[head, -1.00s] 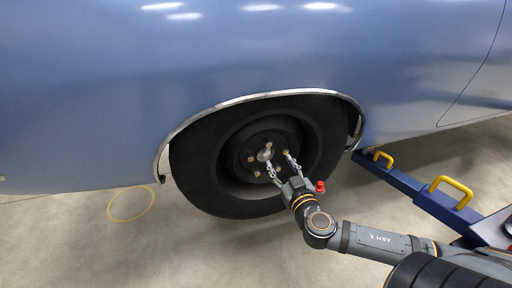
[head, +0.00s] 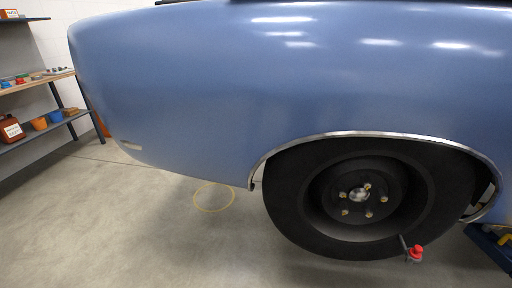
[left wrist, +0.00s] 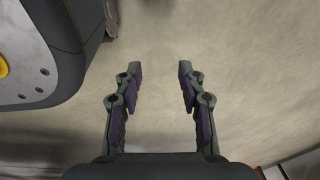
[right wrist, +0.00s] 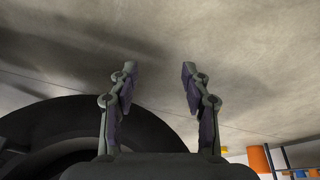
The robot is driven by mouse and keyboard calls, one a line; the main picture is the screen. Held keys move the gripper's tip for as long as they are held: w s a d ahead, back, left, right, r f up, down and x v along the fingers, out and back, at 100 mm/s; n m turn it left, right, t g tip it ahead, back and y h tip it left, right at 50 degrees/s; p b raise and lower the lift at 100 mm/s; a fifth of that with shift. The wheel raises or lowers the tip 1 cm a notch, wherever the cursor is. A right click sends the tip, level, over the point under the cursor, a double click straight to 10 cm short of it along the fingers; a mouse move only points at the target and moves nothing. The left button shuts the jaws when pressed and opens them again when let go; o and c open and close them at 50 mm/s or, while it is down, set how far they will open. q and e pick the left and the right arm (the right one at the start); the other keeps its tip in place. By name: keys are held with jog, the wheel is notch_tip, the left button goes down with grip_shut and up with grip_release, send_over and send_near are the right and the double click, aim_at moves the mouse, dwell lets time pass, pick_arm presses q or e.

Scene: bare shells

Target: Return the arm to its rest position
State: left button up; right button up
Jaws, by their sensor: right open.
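In the right wrist view my right gripper (right wrist: 160,85) is open, its two fingers apart with nothing between them, over bare floor. In the left wrist view my left gripper (left wrist: 158,85) is also open and empty above the floor. Neither arm shows in the head view. The car's wheel (head: 290,215) is in plain sight there, with several brass-coloured nuts or studs around its hub (head: 358,195).
A blue car body (head: 220,90) fills the head view. A red knob-like part (head: 415,253) is near the tyre's lower right. A yellow ring (head: 214,208) lies on the floor. Shelves (head: 40,80) stand far left. A large dark round shape (right wrist: 60,125) lies beside the right gripper.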

jog(key=s+d+f+g, duration=0.15)
jog(key=s+f, duration=0.35)
jog(key=f, duration=0.9)
jog(key=s+d+f, duration=0.2)
jog(key=s+f, duration=0.2)
jog(key=f, duration=1.1)
jog(key=s+f, duration=0.4)
jog(key=s, duration=0.1)
pick_arm(q)
jog(key=s+r+p, duration=0.8)
jog(key=r+p, duration=0.5)
jog(key=p, duration=0.5)
jog(key=shift+s+r, duration=0.2)
jog(key=shift+r, duration=0.15)
pick_arm(e)
jog(key=s+r, duration=0.4)
jog(key=r, duration=0.3)
jog(key=s+r, duration=0.4)
jog(key=r, duration=0.3)
jog(key=shift+g, duration=0.25)
jog(key=shift+c, duration=0.2)
